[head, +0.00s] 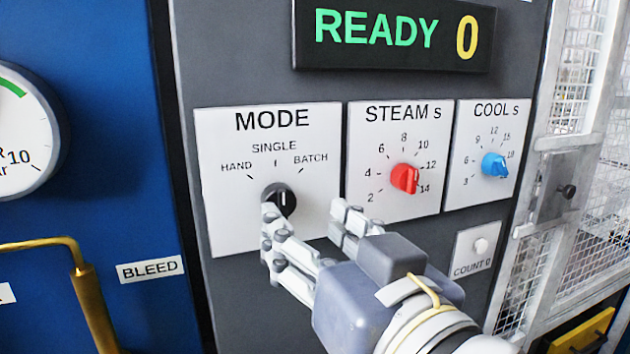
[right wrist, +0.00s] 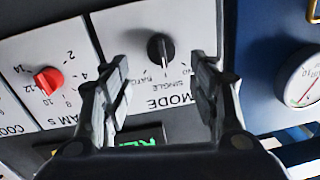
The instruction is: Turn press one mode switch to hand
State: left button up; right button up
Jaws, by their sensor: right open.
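The black mode switch (head: 280,199) sits on a white plate (head: 225,222) marked HAND, SINGLE and BATCH. Its white pointer line points roughly up, toward SINGLE. My right gripper (head: 308,220) is open and empty in front of the plate, just below and right of the switch. Its left finger overlaps the switch's lower left edge in the head view. In the right wrist view, the mode switch (right wrist: 160,47) shows upside down between the two spread fingers of my right gripper (right wrist: 160,88), apart from both. My left gripper is not in view.
The red STEAM knob (head: 405,178) and blue COOL knob (head: 494,165) are to the right. A display (head: 393,35) above reads READY 0. A white COUNT button (head: 480,246) is lower right. A mesh guard (head: 570,70) stands at right; a gauge (head: 22,130) and brass handle (head: 88,300) at left.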

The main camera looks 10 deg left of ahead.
aim_at(286, 206)
jog(key=shift+w+a+r+p, duration=0.2)
jog(key=shift+w+a+p, duration=0.35)
jog(key=shift+p, duration=1.4)
jog(key=x, duration=0.3)
jog(key=p+x, duration=0.1)
jog(key=x, duration=0.1)
jog(key=shift+w+a+f, duration=0.15)
jog(key=shift+w+f, duration=0.05)
jog(key=shift+f, duration=0.1)
jog(key=c, duration=1.1)
